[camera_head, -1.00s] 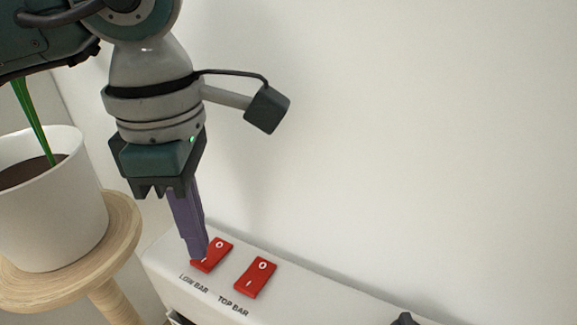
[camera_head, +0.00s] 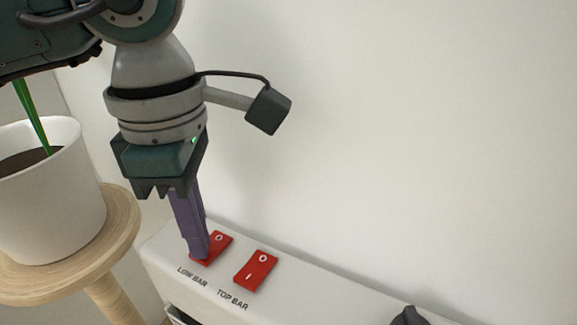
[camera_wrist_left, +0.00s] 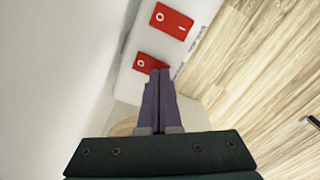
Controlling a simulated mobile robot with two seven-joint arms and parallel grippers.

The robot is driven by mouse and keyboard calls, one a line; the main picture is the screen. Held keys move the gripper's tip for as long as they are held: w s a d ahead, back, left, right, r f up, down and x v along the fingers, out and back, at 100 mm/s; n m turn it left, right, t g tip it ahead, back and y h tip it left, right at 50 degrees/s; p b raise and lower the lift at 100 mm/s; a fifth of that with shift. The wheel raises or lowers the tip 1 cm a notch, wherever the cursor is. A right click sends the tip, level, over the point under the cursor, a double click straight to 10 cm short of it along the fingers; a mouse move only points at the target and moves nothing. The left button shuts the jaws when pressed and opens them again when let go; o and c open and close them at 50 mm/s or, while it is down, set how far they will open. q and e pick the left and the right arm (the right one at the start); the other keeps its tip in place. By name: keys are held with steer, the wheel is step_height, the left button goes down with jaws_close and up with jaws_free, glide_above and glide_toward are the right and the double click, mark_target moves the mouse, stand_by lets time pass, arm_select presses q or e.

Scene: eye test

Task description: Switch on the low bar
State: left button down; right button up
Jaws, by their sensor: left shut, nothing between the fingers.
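The red LOW BAR rocker switch (camera_head: 218,245) is on top of the white heater (camera_head: 330,292), left of the red TOP BAR switch (camera_head: 256,270). My left gripper (camera_head: 199,257) is shut and empty, its purple fingers pointing down. Its tips are at the "I" end of the low bar switch and cover that end; whether they press on it I cannot tell. In the left wrist view the fingertips (camera_wrist_left: 160,74) overlap the low bar switch (camera_wrist_left: 146,63), and the top bar switch (camera_wrist_left: 171,20) is clear of them. My right gripper is not in view.
A white pot (camera_head: 60,205) with dark soil and a green stem stands on a round wooden stand (camera_head: 122,222) left of my left gripper. A dark knob (camera_head: 408,316) is at the heater's right. A pale wall rises behind. Wooden floor (camera_wrist_left: 265,70) shows in the left wrist view.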

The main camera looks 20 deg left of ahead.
arm_select(q)
steer(key=shift+f, duration=0.35)
steer(key=shift+r, duration=0.1)
step_height(320, 180, up, 7)
steer(key=p, duration=0.5)
stand_by(0.6)
